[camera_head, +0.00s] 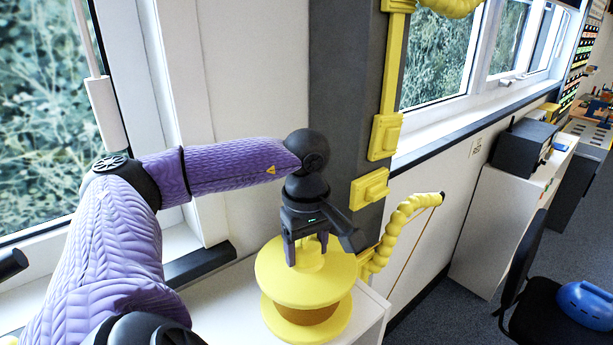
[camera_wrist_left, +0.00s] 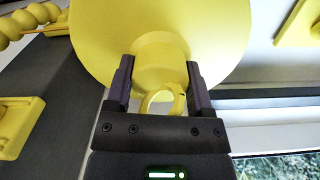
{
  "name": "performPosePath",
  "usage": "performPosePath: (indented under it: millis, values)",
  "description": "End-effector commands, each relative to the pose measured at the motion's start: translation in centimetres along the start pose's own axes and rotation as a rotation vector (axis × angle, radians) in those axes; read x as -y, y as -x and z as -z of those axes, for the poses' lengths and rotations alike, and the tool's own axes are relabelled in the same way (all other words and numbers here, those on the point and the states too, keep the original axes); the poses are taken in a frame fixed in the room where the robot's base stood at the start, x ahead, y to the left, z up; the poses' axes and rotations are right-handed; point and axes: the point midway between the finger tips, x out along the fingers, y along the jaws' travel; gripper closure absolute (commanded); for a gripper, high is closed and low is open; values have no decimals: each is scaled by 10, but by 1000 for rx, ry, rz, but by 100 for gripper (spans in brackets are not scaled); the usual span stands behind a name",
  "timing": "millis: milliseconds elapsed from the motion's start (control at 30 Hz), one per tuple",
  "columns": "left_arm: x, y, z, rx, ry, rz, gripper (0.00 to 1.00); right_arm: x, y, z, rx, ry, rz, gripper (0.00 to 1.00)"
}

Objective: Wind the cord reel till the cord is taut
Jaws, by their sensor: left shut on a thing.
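The yellow cord reel (camera_head: 297,270) stands on a white ledge, with brown cord (camera_head: 308,312) wound between its flanges. My left gripper (camera_head: 308,258) reaches down from above onto the reel's top. In the left wrist view its fingers (camera_wrist_left: 159,88) lie on both sides of the yellow hub (camera_wrist_left: 160,62), shut on it. A ring-shaped yellow part (camera_wrist_left: 158,102) shows between the fingers. A thin cord (camera_head: 412,242) hangs from the end of a yellow curved arm (camera_head: 398,222) to the right of the reel. My right gripper does not show.
A dark post (camera_head: 343,120) with yellow brackets (camera_head: 371,188) stands just behind the reel. Windows line the wall. A white cabinet (camera_head: 500,215), a black chair (camera_head: 535,290) and a blue object (camera_head: 588,304) stand to the right.

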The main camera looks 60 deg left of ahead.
Motion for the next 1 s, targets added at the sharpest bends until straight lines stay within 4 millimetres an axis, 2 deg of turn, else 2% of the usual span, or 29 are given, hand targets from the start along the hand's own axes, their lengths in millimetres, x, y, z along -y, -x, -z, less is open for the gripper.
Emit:
performPosePath:
  millis: [267,300,433,633,733,1000]
  values:
    - [0,1,1,-3,1,-3,100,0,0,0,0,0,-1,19]
    - [0,1,1,-3,1,-3,28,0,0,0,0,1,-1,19]
    - [0,1,1,-3,1,-2,0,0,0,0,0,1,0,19]
    - [0,0,0,-1,1,-1,0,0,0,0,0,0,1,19]
    - [-1,9,0,0,1,-4,0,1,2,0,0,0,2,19]
    - [-1,79,0,1,0,-8,0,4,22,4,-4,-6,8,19]
